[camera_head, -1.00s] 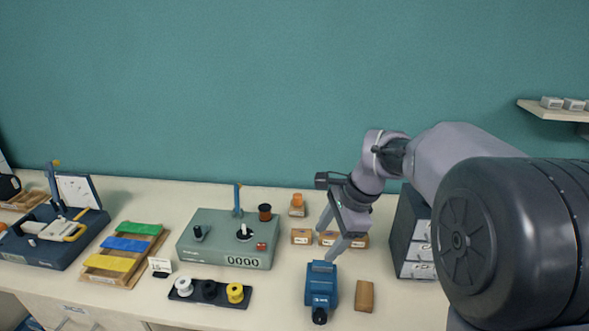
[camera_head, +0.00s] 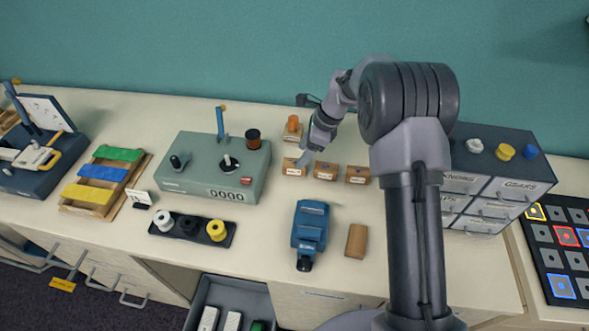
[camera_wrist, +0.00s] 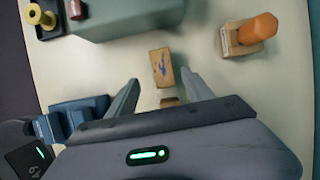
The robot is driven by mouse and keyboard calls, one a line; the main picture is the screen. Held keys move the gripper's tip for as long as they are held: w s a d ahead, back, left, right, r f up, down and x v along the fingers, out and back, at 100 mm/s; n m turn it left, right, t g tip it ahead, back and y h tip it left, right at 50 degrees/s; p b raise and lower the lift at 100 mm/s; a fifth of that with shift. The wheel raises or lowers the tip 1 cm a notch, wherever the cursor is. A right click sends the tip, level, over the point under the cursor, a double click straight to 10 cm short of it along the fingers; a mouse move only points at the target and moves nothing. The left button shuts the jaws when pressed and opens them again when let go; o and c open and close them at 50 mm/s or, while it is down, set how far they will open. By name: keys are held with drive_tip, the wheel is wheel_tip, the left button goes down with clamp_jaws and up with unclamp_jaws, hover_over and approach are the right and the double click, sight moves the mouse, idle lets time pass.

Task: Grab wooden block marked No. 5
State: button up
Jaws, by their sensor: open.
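Three small labelled wooden blocks stand in a row on the bench: a left block (camera_head: 294,168), a middle block (camera_head: 326,171) and a right block (camera_head: 357,175). Their numbers are too small to read. My gripper (camera_head: 303,159) is open and empty at the left block, pointing down. In the wrist view my gripper (camera_wrist: 161,79) has its fingers spread, with the left block (camera_wrist: 161,64) just beyond and between the tips. That block has a blue mark on top. The middle block (camera_wrist: 170,102) is partly hidden by the gripper body.
A block with an orange top (camera_head: 292,129) stands behind the row. A grey-green counter box (camera_head: 215,168) is close on the left. A blue device (camera_head: 310,227) and a plain wooden block (camera_head: 356,241) lie in front. Grey drawers (camera_head: 490,185) stand right.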

sight(294, 162)
drive_tip(key=x, duration=0.1)
drive_tip(key=b+x, duration=0.1)
drive_tip(key=x, duration=0.3)
drive_tip(key=shift+w+a+b, duration=0.15)
drive_tip(key=shift+w+b, duration=0.15)
drive_tip(key=shift+r, duration=0.15)
drive_tip(key=shift+c, duration=1.1)
drive_tip(key=c, duration=1.1)
drive_tip(key=shift+r, duration=0.1)
